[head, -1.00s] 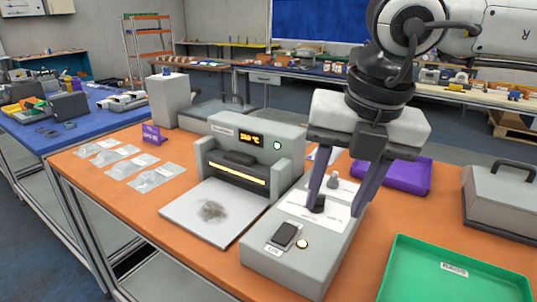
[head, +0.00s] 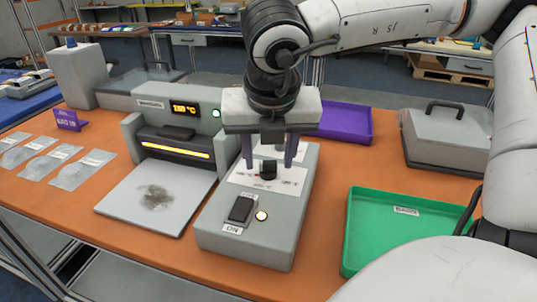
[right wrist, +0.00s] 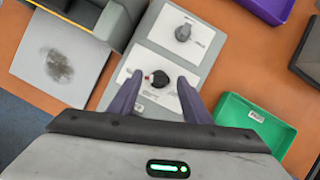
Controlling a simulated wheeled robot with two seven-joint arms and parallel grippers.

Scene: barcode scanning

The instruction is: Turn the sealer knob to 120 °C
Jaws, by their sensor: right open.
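The sealer (head: 170,130) is a grey machine with a lit orange slot and an orange temperature display (head: 186,109), whose digits I cannot read surely. To its right is a grey control box (head: 245,225) with a black knob (head: 268,169) on a white dial plate. The knob also shows in the right wrist view (right wrist: 160,79), with a red mark at its left. My right gripper (head: 268,160) points down over the box, open, its purple fingers on either side of the knob with gaps. A second, grey knob (right wrist: 183,33) sits farther back. My left gripper is not in view.
A black ON switch (head: 241,209) and a lit lamp (head: 262,216) are at the box front. A green tray (head: 350,235) and a purple tray (head: 345,123) lie to the right. Clear packets (head: 82,170) lie at left. A grey lidded case (head: 447,137) stands at back right.

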